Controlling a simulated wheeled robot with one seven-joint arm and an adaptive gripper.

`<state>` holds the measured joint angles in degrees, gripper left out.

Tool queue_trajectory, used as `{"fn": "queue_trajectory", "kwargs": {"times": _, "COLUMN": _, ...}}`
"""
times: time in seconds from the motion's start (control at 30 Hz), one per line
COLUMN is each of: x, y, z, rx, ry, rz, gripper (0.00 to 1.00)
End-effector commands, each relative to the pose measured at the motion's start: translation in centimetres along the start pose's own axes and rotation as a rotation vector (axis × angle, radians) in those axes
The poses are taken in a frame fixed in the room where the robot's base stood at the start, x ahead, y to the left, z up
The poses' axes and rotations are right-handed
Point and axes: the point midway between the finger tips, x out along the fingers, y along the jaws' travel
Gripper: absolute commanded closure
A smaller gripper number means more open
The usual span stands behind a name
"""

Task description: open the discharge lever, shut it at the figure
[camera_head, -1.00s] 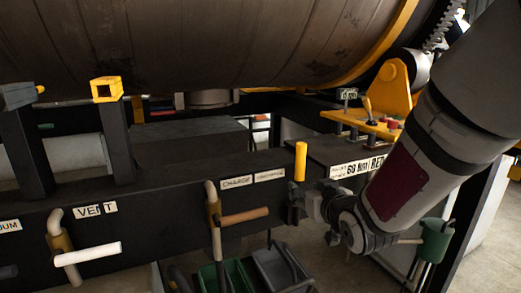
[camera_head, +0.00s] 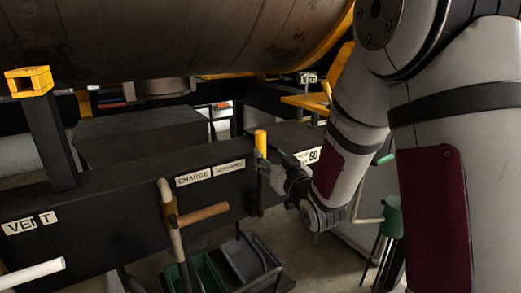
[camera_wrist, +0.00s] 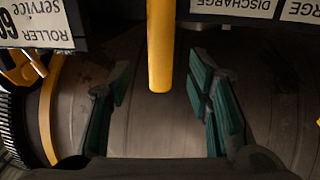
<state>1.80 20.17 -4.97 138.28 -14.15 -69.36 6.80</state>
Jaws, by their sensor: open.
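The discharge lever's yellow handle (camera_head: 261,143) stands upright at the right part of the black beam, right of a small label (camera_head: 229,168) too blurred to read here. My gripper (camera_head: 270,172) is beside the lever, its fingers partly hidden in the head view. In the wrist view the yellow handle (camera_wrist: 160,45) hangs from the top between two open green-padded fingers (camera_wrist: 160,75), with a gap on each side. An upside-down DISCHARGE label (camera_wrist: 234,5) shows at the top right. How deep the handle sits between the fingers I cannot tell.
The charge lever (camera_head: 200,214) with a brown handle is left of my gripper, under the CHARGE label (camera_head: 195,175). The vent lever (camera_head: 35,274) is at the lower left. The large drum (camera_head: 180,35) hangs overhead.

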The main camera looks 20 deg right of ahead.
Motion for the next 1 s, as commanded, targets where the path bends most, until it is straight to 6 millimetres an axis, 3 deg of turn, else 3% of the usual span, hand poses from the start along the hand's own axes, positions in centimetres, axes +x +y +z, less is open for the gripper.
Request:
{"fn": "queue_trajectory", "kwargs": {"times": 0.2, "x": 4.2, "y": -0.1, "z": -0.1, "rx": 0.001, "ry": 0.001, "rz": -0.001, "gripper": 0.54}}
{"fn": "queue_trajectory", "kwargs": {"times": 0.4, "x": 6.5, "y": 0.0, "z": 0.0, "rx": 0.001, "ry": 0.0, "rz": 0.0, "gripper": 0.54}}
{"fn": "queue_trajectory", "kwargs": {"times": 0.83, "x": 7.4, "y": 0.0, "z": -0.1, "rx": 0.001, "ry": 0.0, "rz": 0.0, "gripper": 0.54}}
{"fn": "queue_trajectory", "kwargs": {"times": 1.0, "x": 7.4, "y": 0.0, "z": -0.1, "rx": 0.001, "ry": 0.0, "rz": 0.0, "gripper": 0.92}}
